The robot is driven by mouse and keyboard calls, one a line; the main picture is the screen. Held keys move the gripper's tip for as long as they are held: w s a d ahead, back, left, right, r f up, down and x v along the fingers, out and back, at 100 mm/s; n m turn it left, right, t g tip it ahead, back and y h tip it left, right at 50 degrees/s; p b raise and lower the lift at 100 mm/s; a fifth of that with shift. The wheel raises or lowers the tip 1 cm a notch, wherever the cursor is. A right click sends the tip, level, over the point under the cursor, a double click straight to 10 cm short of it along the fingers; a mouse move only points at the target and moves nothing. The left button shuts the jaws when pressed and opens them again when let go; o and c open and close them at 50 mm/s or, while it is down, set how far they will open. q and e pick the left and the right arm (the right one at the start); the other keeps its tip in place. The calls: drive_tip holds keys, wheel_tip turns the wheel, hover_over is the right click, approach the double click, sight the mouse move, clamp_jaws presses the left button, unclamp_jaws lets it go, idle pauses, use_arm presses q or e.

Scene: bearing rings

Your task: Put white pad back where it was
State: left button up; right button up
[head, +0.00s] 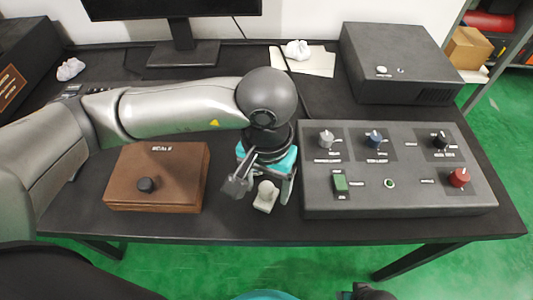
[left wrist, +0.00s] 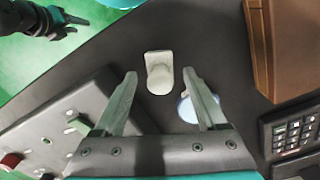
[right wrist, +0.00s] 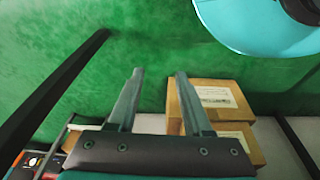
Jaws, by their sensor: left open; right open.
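A small cream-white piece (head: 265,196), likely the white pad, sits on the dark table near its front edge, between the brown box and the grey control panel. In the left wrist view the white piece (left wrist: 158,72) lies just beyond the fingertips, not between them. My left gripper (left wrist: 158,80) is open and empty, pointing down. A pale blue-white disc (left wrist: 187,110) lies beside it, partly hidden by one finger. My right gripper (right wrist: 155,72) is open and empty, out over the green floor; its dark jaws also show in the left wrist view (left wrist: 62,22).
The brown box (head: 157,178) with a black knob stands to the left. The grey control panel (head: 400,205) with knobs and buttons stands close on the right. A monitor (head: 183,35), a black box (head: 400,60) and crumpled white pieces (head: 298,50) are behind.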

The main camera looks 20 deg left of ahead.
sight(267, 187)
use_arm(q)
wheel_tip(267, 187, up, 9)
drive_tip(key=shift+f+p, duration=0.15)
drive_tip(key=shift+p, duration=1.05)
drive_tip(key=shift+r, duration=0.75)
use_arm(e)
wheel_tip(267, 187, down, 5)
drive_tip(key=s+d, duration=0.2)
drive_tip(key=s, duration=0.1)
drive_tip(key=shift+d, duration=0.2)
